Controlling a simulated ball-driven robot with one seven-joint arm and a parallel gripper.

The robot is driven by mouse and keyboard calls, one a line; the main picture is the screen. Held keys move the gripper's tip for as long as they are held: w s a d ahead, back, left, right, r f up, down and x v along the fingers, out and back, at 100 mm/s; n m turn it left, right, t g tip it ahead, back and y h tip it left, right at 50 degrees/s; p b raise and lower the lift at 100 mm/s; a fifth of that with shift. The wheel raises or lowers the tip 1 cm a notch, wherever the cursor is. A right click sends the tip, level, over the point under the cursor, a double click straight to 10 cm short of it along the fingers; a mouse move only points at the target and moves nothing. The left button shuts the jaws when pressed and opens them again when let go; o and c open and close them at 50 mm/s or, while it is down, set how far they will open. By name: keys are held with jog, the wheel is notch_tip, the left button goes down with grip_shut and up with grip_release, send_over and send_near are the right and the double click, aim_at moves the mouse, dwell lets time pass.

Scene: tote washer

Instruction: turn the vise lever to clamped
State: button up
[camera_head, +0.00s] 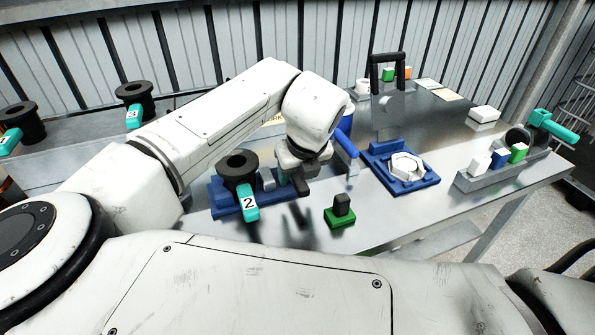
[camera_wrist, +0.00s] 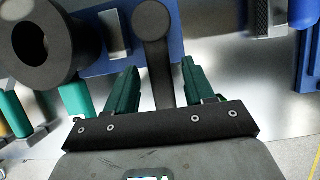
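The blue vise (camera_head: 226,206) stands on the steel bench under my arm. A black ring-shaped tool holder (camera_head: 237,164) with a teal tag marked 2 sits on it. In the wrist view the vise's blue base (camera_wrist: 108,62) lies beyond my fingers. A dark lever (camera_wrist: 155,50) with a round end runs between my two green fingers. My gripper (camera_wrist: 158,78) is open around the lever, with a gap showing on both sides. In the head view my gripper (camera_head: 295,182) is low beside the vise, and the wrist partly hides the lever.
A small green block with a dark top (camera_head: 341,212) stands close to the right of my gripper. A blue fixture with a white part (camera_head: 403,174) lies farther right. A grey tray (camera_head: 505,166) holds several blocks. Bare steel lies at the bench's front.

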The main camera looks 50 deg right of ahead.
grip_shut()
